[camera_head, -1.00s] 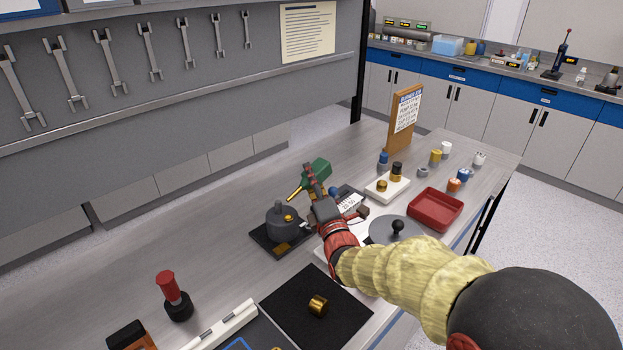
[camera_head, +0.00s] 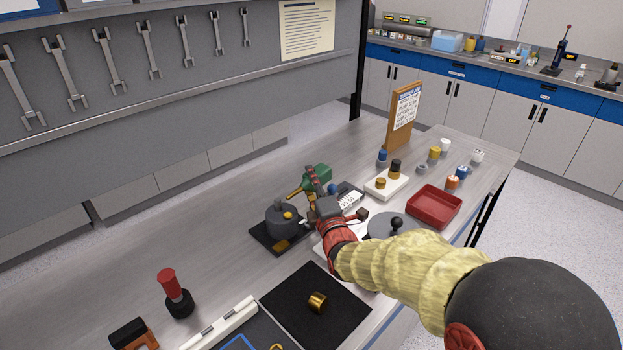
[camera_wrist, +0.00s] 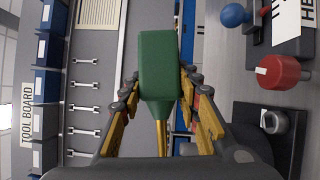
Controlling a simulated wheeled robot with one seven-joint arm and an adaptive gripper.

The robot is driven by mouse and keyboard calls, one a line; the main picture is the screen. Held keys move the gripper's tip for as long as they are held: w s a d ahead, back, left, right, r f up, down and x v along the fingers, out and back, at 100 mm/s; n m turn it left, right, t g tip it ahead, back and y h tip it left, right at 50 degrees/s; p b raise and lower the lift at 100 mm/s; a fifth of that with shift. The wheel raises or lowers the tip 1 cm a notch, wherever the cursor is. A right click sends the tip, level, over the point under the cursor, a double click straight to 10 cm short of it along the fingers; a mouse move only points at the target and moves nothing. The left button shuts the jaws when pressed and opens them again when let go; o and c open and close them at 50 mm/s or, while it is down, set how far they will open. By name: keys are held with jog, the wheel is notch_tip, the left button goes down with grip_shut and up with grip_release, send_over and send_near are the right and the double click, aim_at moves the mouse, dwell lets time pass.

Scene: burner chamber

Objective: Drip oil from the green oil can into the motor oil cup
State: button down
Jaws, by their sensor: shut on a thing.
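The green oil can (camera_head: 318,173) has a brass spout (camera_head: 296,191) that points left and down toward the motor (camera_head: 281,221). My gripper (camera_head: 312,188) is shut on the can and holds it above the bench, just right of the motor. The wrist view shows the green can (camera_wrist: 159,65) between my two fingers, its brass spout (camera_wrist: 162,135) running down the picture. The dark grey motor stands on a black base plate and has a small brass cup (camera_head: 288,215) on top. The spout tip is above the motor; I cannot tell whether it is right over the cup.
A red tray (camera_head: 434,207), a white block with fittings (camera_head: 384,187) and a round grey plate with a black knob (camera_head: 392,226) are to the right. A black mat (camera_head: 290,325) with a brass ring (camera_head: 317,302) is in front. A red-handled stamp (camera_head: 174,291) stands left.

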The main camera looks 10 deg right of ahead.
jog(key=shift+f+m, duration=0.25)
jog(key=shift+m, duration=0.15)
jog(key=shift+r+p, duration=1.65)
jog(key=shift+r, duration=2.8)
jog(key=shift+r, duration=0.1)
jog(key=m+g+p, duration=0.2)
jog(key=m+p, duration=0.1)
jog(key=p, duration=0.1)
jog(key=shift+r, duration=0.1)
jog(key=shift+f+m+g+p, duration=0.2)
jog(key=shift+m+g+p, duration=0.25)
jog(key=shift+p, duration=0.2)
